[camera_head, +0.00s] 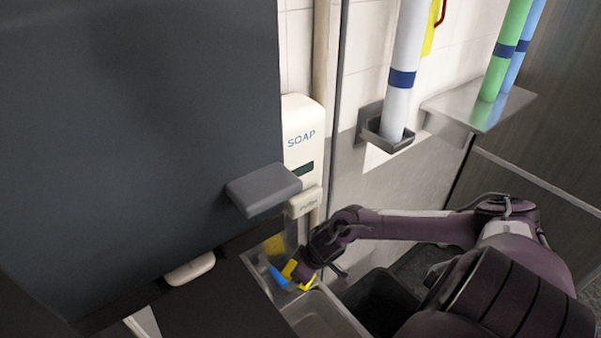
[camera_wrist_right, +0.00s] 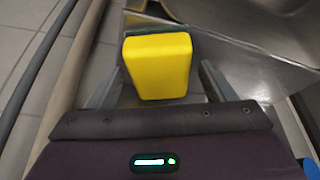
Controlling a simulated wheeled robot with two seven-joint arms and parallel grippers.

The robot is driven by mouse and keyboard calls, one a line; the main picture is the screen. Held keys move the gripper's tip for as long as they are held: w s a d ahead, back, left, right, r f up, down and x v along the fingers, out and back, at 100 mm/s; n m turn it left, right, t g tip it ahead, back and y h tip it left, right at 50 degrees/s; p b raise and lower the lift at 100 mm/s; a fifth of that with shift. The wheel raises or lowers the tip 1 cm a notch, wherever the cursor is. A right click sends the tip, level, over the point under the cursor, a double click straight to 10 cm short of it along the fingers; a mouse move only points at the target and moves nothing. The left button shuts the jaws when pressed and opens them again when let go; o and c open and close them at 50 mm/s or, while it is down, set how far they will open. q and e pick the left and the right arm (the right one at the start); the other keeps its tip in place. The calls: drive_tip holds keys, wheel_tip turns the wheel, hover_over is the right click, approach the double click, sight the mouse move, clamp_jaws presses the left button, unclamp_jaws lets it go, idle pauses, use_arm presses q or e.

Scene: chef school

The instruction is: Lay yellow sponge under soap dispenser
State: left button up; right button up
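The white soap dispenser (camera_head: 303,140), marked SOAP, is fixed upright on the tiled wall. The yellow sponge (camera_head: 290,268) is at the metal sink edge, below the dispenser and partly hidden by my right gripper (camera_head: 302,274). In the right wrist view the sponge (camera_wrist_right: 158,66) lies between the two fingers of my right gripper (camera_wrist_right: 162,75). The fingers are spread, with a narrow gap on the right side of the sponge; contact on the left is unclear. My left gripper is not in view.
A blue item (camera_head: 277,277) lies just left of the sponge. The sink basin (camera_head: 322,316) is in front, with a dark bin (camera_head: 380,299) to its right. A grey block (camera_head: 262,188) juts out left of the dispenser. Colored tubes stand on a wall shelf (camera_head: 478,108).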

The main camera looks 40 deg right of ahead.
drive_tip(key=shift+r, duration=0.1)
drive_tip(key=shift+s+r, duration=0.1)
drive_tip(key=shift+r, duration=0.1)
drive_tip(key=v, duration=1.1)
drive_tip(key=shift+s+r, duration=0.2)
drive_tip(key=shift+r, duration=0.05)
